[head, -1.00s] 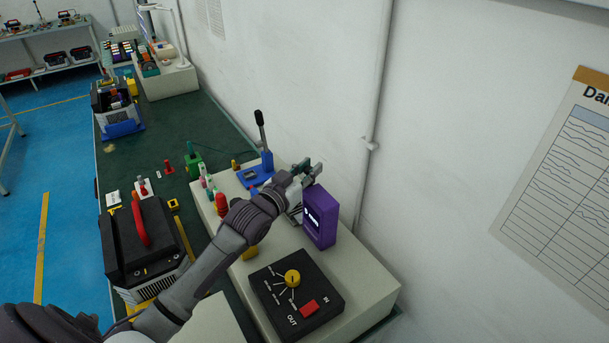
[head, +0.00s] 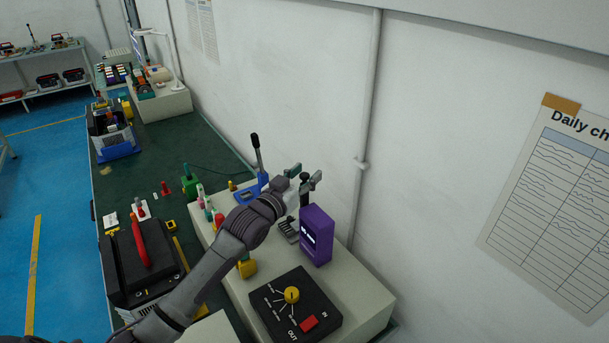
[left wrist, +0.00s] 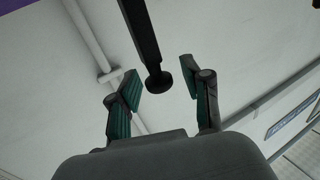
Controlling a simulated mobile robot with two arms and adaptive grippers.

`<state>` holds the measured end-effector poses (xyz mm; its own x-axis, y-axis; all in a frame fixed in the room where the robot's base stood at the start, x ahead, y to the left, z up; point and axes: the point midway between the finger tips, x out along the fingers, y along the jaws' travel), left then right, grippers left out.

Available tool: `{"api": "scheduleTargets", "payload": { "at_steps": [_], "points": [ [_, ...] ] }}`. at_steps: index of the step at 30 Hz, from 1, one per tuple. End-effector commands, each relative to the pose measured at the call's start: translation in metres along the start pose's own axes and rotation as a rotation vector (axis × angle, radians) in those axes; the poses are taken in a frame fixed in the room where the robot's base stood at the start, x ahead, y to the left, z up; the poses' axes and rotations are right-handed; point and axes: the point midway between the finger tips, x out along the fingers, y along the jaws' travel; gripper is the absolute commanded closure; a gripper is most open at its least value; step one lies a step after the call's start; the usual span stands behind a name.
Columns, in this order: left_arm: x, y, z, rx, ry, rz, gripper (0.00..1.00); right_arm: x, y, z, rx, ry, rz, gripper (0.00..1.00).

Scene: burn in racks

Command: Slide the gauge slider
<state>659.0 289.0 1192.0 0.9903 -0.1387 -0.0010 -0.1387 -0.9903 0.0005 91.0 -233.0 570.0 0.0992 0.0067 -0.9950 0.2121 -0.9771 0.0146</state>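A purple gauge box (head: 317,235) with a small lit display stands upright on the pale bench block. Beside it, on its left, is a grey ribbed metal piece (head: 288,229). A dark rod with a round black knob (head: 304,178) rises near the box; it also shows large in the left wrist view (left wrist: 157,80). I cannot tell which part is the slider. My left gripper (head: 305,173) is open, its green-padded fingers on either side of the knob, with gaps visible in the left wrist view (left wrist: 159,77). My right gripper is not in view.
A black panel (head: 294,306) with a yellow knob and red switch lies in front of the gauge box. A blue lever device (head: 250,185) stands behind my left gripper. The wall (head: 440,120) with a vertical pipe is close on the right.

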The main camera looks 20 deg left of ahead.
Motion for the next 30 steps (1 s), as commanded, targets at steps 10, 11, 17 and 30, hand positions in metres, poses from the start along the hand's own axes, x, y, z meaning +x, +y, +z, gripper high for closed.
{"api": "scheduleTargets", "payload": {
  "at_steps": [10, 11, 17, 30],
  "points": [
    [-0.026, 0.0, 0.001, 0.002, -0.002, 0.0, 0.52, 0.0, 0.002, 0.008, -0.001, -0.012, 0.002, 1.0],
    [-0.032, 0.0, 0.002, 0.002, -0.003, 0.0, 0.52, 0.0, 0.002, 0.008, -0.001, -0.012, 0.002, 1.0],
    [-0.076, 0.0, 0.002, 0.001, -0.004, 0.0, 0.52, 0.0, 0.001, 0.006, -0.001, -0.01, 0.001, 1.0],
    [-0.12, 0.0, 0.0, 0.0, 0.0, 0.0, 0.52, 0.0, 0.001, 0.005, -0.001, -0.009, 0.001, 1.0]
  ]
}}
